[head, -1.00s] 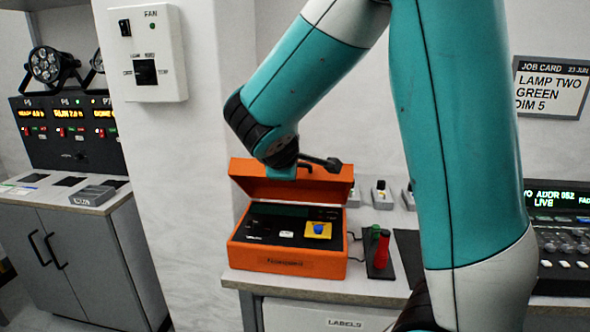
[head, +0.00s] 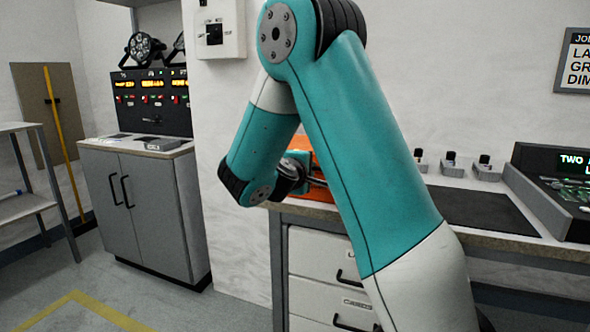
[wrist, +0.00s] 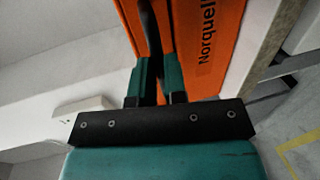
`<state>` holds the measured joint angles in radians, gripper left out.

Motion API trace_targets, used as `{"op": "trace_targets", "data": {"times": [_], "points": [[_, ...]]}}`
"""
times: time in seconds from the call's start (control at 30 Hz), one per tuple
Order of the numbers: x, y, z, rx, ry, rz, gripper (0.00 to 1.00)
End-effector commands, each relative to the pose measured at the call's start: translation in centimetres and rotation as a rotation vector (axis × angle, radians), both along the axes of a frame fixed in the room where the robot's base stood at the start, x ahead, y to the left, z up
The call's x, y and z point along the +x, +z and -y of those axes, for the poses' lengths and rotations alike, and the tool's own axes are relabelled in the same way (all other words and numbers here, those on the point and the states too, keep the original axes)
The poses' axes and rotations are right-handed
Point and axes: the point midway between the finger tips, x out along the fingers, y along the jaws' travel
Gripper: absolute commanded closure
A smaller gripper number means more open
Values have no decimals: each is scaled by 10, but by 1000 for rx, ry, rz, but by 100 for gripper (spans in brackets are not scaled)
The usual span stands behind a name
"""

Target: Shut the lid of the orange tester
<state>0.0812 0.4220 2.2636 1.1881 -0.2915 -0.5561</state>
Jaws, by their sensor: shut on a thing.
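The orange tester (head: 318,195) is on the counter, mostly hidden behind my arm in the head view. In the wrist view its orange front, with dark lettering (wrist: 208,45), fills the upper right. Another orange strip, seemingly its lid (wrist: 129,18), shows left of the fingers. My gripper (wrist: 158,45) is at the tester's front, its jaws closed on what seems to be the lid's edge; the contact is dark and hard to make out. The lid's exact angle is hidden.
The counter (head: 462,232) continues right with a dark mat (head: 480,210) and a console (head: 560,190). Drawers (head: 318,255) lie below. A grey cabinet (head: 140,215) stands left, with open floor in front.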

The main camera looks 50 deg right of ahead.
Motion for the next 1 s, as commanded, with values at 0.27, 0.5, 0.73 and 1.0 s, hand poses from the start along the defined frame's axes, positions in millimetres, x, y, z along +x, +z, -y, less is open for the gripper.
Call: {"op": "trace_targets", "data": {"times": [0.27, 0.5, 0.73, 1.0], "points": [[-6, -16, 8, 14, -15, -3, 100], [-7, -18, 8, 15, -17, -8, 100], [-7, -19, 7, 14, -16, -8, 62], [-5, -16, 6, 11, -10, -4, 62]]}}
